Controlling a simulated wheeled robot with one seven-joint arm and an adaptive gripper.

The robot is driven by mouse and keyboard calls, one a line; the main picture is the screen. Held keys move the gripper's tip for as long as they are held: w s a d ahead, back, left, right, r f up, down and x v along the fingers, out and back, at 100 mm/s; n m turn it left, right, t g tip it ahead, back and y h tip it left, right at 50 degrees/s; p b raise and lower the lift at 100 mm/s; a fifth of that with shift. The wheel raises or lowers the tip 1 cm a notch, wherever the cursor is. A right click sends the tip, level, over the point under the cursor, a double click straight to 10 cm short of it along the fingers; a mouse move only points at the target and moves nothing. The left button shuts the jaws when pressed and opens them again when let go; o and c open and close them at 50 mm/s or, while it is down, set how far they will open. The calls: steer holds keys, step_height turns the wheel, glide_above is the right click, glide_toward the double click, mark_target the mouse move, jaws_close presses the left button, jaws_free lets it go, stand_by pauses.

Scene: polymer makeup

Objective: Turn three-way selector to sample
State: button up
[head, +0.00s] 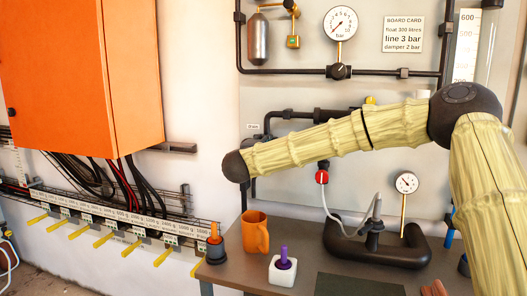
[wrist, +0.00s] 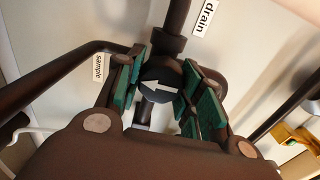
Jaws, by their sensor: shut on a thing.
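The three-way selector (wrist: 160,84) is a dark round knob with a white arrow, in the middle of the wrist view. Its arrow points left in that view, roughly towards the side with the "sample" label (wrist: 99,67). A "drain" label (wrist: 209,16) sits beside the pipe at the top. My gripper (wrist: 166,92) has its green-padded fingers on either side of the knob and is shut on it. In the head view my arm reaches left across the wall panel; the selector and my gripper are hidden behind it.
Dark pipes (wrist: 45,82) run close to my gripper. Below my arm, a bench (head: 240,270) carries an orange mug (head: 254,232), a white block with a purple top (head: 283,271) and a dark looped fixture (head: 372,249). An orange cabinet (head: 75,75) hangs at left.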

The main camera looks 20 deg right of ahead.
steer(key=shift+f, duration=0.1)
stand_by(0.3)
steer(key=o, duration=1)
steer(key=shift+d, duration=0.1)
steer(key=shift+s, duration=0.1)
steer(key=v, duration=1.2)
